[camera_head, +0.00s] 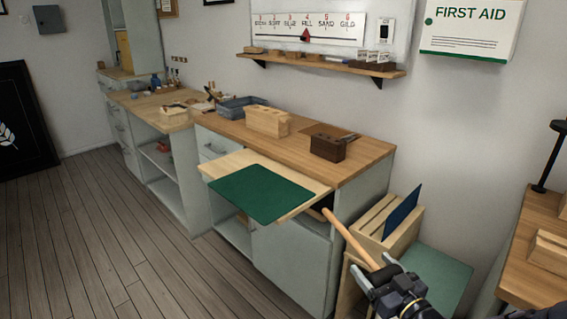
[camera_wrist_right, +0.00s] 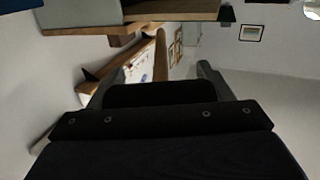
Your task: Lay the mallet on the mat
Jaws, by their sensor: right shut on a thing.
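The green mat (camera_head: 262,194) lies flat on a light wooden board (camera_head: 222,162) that juts out from the front of the long bench. My right gripper (camera_head: 382,276) is at the lower right, shut on the mallet, whose pale wooden handle (camera_head: 351,238) points up and left toward the mat. The mallet is in the air, apart from the mat and to its right. I cannot make out the mallet's head. My left gripper is not in view.
A wooden rack (camera_head: 385,217) with a dark blue panel and a green-topped surface (camera_head: 440,275) stand near my right gripper. The mat is bare.

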